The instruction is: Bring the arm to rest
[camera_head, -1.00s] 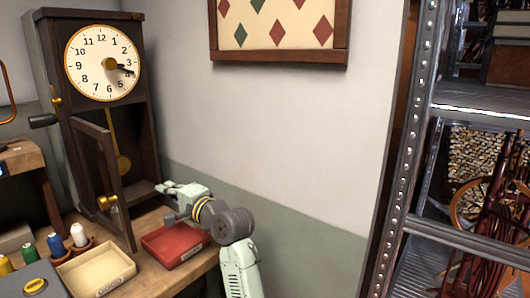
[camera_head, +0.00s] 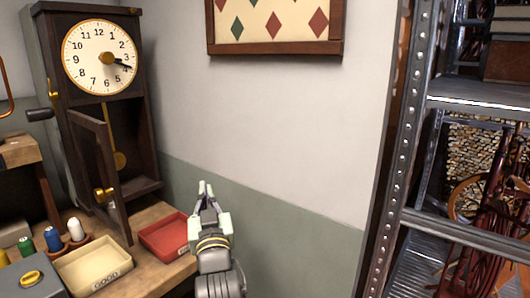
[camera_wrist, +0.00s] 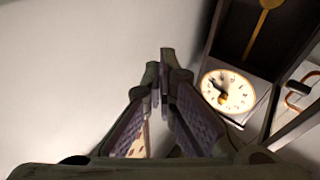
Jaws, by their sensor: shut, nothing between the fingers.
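My gripper (camera_head: 205,186) is in the head view, pointing up in front of the wall, to the right of the clock and above the red tray's right side. It holds nothing. My arm rises from the bottom of the head view, partly in front of the bench edge.
The tall clock (camera_head: 100,62) has its lower door (camera_head: 98,165) open. A red tray (camera_head: 163,234), a cream tray (camera_head: 92,268) and thread spools (camera_head: 76,230) are on the bench. A metal shelf (camera_head: 475,94) stands right. Wall space (camera_head: 290,120) between is clear.

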